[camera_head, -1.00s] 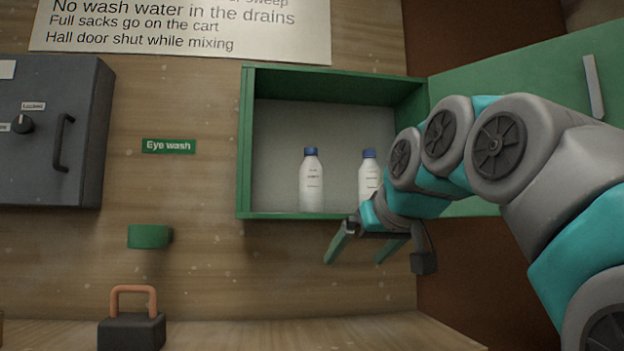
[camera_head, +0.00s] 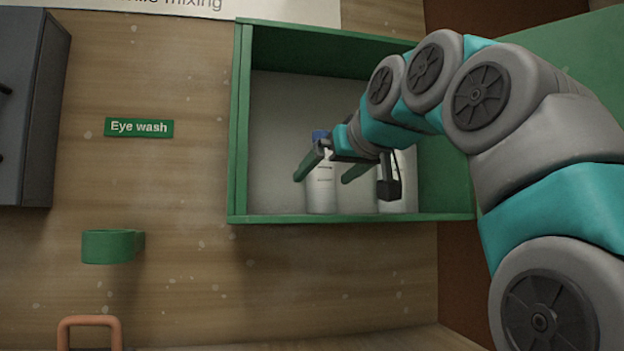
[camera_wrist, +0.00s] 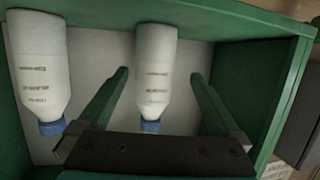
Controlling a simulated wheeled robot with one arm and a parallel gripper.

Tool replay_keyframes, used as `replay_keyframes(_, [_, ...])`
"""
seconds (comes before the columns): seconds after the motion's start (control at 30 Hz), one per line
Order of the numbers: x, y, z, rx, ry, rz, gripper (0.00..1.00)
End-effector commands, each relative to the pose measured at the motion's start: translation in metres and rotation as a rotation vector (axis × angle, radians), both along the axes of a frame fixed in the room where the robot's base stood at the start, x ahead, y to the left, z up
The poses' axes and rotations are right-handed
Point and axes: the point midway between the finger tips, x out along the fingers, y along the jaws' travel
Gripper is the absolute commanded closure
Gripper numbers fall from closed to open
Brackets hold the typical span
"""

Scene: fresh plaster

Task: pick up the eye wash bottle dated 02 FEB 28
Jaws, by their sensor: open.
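Two white eye wash bottles with blue caps stand upright in an open green wall box (camera_head: 240,130). The left bottle (camera_head: 322,198) is partly behind my gripper (camera_head: 321,179). The right bottle (camera_head: 397,206) is largely hidden by my arm. In the wrist view, which is upside down, the left bottle (camera_wrist: 155,70) shows between the open fingers of my gripper (camera_wrist: 158,73), and the right bottle (camera_wrist: 40,65) is outside them at the left. No touch is visible. The label print is too small and blurred to read a date.
The box's green door (camera_head: 575,75) is open on the right, behind my arm. An "Eye wash" sign (camera_head: 139,127), a green ring holder (camera_head: 110,246) and a dark cabinet (camera_head: 30,110) are on the wall at left. An orange handle (camera_head: 90,322) shows below.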

Motion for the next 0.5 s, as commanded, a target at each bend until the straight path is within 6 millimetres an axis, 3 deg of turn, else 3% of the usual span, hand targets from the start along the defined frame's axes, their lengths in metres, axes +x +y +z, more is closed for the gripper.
replay_keyframes(0.5, [0.04,0.015,-0.009,0.001,-0.001,0.001,0.0])
